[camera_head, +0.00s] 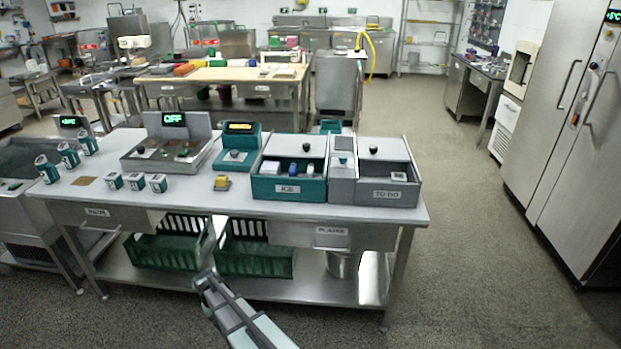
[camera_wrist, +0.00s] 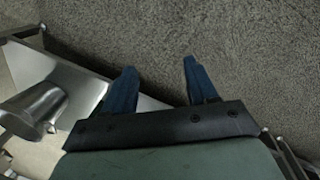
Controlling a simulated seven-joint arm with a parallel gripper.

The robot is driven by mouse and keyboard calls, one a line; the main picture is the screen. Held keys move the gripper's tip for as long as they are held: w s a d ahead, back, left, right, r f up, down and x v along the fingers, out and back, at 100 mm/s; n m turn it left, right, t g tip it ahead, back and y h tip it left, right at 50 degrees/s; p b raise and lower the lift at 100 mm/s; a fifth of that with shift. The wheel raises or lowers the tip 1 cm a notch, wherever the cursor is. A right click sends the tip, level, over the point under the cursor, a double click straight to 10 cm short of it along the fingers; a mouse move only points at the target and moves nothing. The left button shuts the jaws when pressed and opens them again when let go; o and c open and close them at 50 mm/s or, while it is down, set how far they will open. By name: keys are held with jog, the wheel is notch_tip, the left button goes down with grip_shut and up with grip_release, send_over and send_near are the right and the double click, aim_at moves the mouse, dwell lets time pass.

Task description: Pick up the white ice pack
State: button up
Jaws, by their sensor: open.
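A teal bin (camera_head: 288,188) labelled ICE stands on the steel table. Inside it a flat white piece (camera_head: 270,168) lies at the left, a small blue piece (camera_head: 293,170) in the middle and a small whitish piece (camera_head: 311,173) at the right. Which of the pale pieces is the white ice pack I cannot tell for sure. My gripper (camera_head: 206,279) is in front of the table, low and well away from the bin. In the wrist view its two blue fingers (camera_wrist: 160,75) are apart, with nothing between them, over the grey floor.
A lidded TO DO bin (camera_head: 388,192) adjoins the ICE bin. Left of them are a teal scale (camera_head: 238,150), a yellow-topped block (camera_head: 222,183), a steel tray unit (camera_head: 165,160) and several small jars (camera_head: 137,181). Green crates (camera_head: 255,258) sit on the lower shelf.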

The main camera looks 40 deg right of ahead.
jog(key=w+d+r+m+t+h, duration=0.1)
jog(key=w+d+r+t, duration=0.15)
jog(key=w+r, duration=0.9)
jog(key=w+d+r+m+t, duration=0.1)
jog(key=w+d+r, duration=0.2)
jog(key=w+r, duration=0.85)
jog(key=w+d+r, duration=0.4)
jog(key=w+r, duration=0.2)
jog(key=r, duration=0.5)
notch_tip(320, 180, up, 12)
jog(key=r+m+g+y, duration=0.1)
jog(key=m+g+y, duration=0.15)
jog(key=m, duration=0.25)
send_over(310, 168)
notch_tip(310, 168, down, 14)
jog(key=shift+r, duration=0.1)
